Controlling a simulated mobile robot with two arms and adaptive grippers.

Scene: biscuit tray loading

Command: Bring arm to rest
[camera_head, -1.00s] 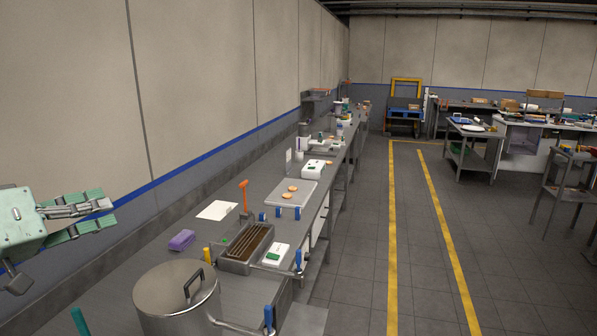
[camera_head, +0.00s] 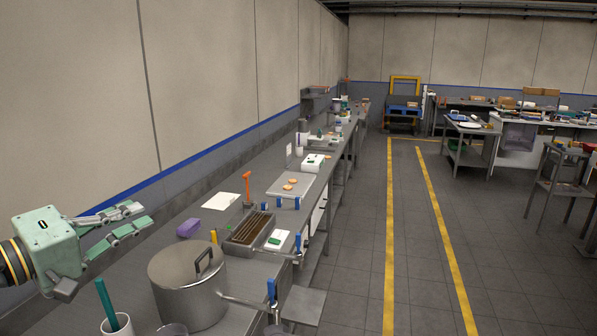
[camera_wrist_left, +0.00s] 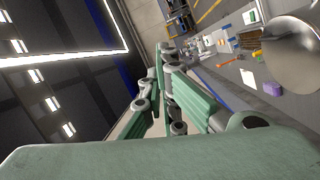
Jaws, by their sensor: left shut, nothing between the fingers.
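My left gripper (camera_head: 140,216) is at the left of the head view, raised near the wall and to the left of the steel pot. Its green fingers are shut with nothing between them. In the left wrist view its fingers (camera_wrist_left: 163,50) point away from the camera and lie close together. It touches nothing that I can see. The tray (camera_head: 272,184) with biscuits (camera_head: 291,183) lies on the long bench (camera_head: 190,258), well beyond the gripper. My right gripper is not in either view.
A lidded steel pot (camera_head: 185,300) stands at the near end of the bench, beside a white cup (camera_head: 117,328). A purple block (camera_head: 188,228), a white sheet (camera_head: 221,200) and a slotted metal box (camera_head: 240,242) lie behind it. Yellow-lined floor (camera_head: 410,260) is open at right.

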